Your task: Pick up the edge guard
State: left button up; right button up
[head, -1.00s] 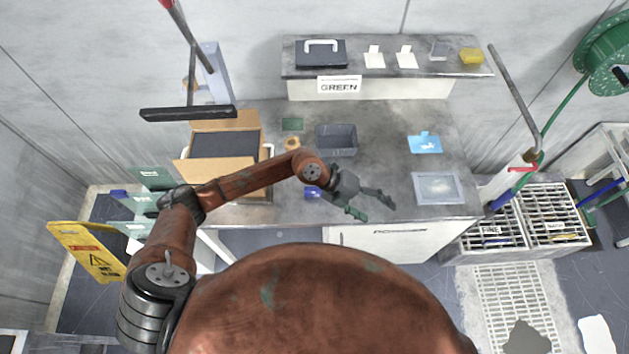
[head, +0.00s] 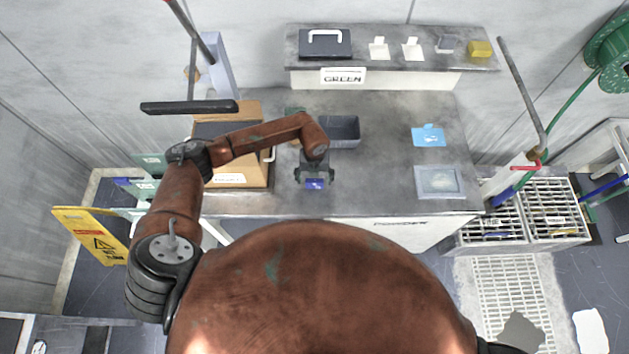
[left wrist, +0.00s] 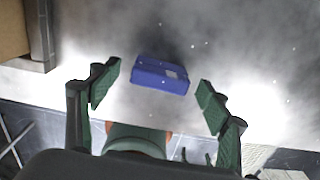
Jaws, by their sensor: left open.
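The edge guard appears to be the small blue block with a pale patch on its top (head: 316,184), lying on the grey bench near its front edge. In the left wrist view the blue block (left wrist: 158,77) lies just beyond the gap between the fingertips, with free space on both sides. My left gripper (head: 314,176) points down over the block, and its green-padded fingers (left wrist: 157,91) are spread open and empty. The fingers do not touch the block. My right gripper does not show.
A blue card (head: 428,137) and a framed pale panel (head: 439,181) lie to the right. The bench between gripper and panel is clear.

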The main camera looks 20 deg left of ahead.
pick_arm(q)
jog(key=shift+f, duration=0.6)
jog(key=shift+c, duration=0.7)
jog(key=c, duration=0.9)
jog(key=shift+r, duration=0.1)
